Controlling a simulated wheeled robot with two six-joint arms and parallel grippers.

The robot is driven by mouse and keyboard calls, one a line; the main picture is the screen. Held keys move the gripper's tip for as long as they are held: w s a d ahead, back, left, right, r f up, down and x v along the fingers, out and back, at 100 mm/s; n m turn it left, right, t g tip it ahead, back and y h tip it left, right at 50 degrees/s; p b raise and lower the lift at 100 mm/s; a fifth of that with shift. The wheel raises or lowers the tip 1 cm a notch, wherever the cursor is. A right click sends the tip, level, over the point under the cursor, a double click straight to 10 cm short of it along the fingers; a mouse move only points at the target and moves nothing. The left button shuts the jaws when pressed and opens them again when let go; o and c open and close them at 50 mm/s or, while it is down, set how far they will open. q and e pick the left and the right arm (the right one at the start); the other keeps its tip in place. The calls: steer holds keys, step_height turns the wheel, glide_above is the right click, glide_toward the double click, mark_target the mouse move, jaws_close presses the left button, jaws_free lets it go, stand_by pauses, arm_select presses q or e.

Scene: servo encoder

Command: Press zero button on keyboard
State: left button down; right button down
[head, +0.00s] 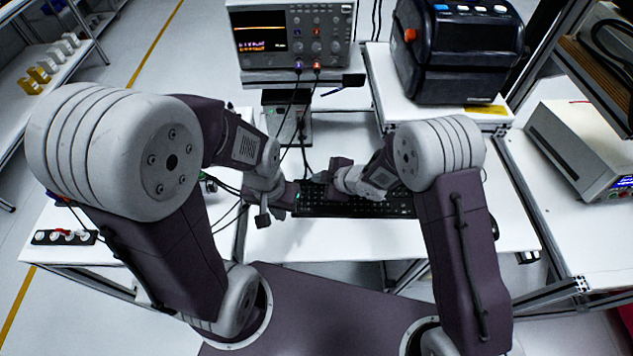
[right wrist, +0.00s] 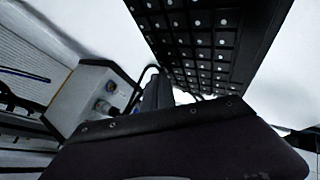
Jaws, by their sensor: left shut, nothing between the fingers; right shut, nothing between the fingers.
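The black keyboard (head: 375,207) lies on the white table in the head view, partly covered by my arms. It also shows at the top of the right wrist view (right wrist: 215,45), with its keys in rows. My left gripper (head: 264,213) is shut and empty at the keyboard's left end. My right gripper (head: 324,178) is shut and empty over the keyboard's far edge, left of its middle. In the right wrist view its fingers (right wrist: 157,95) point toward the keyboard's side. Key labels are too small to read, so I cannot pick out the zero button or tell contact.
An oscilloscope (head: 293,35) stands behind the keyboard on a stand, with cables hanging down. A black printer (head: 458,55) sits on a raised white shelf at the back right. A power strip (head: 65,237) lies at the left. The tabletop in front of the keyboard is clear.

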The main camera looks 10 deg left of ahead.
steer(key=shift+f, duration=0.2)
steer(key=shift+r, duration=0.15)
stand_by(0.3)
steer(key=shift+r+p, duration=0.55)
steer(key=shift+r, duration=0.1)
step_height(320, 180, up, 5)
steer(key=p, duration=0.4)
steer(key=shift+r+p, duration=0.15)
steer(key=shift+p, duration=0.2)
stand_by(0.4)
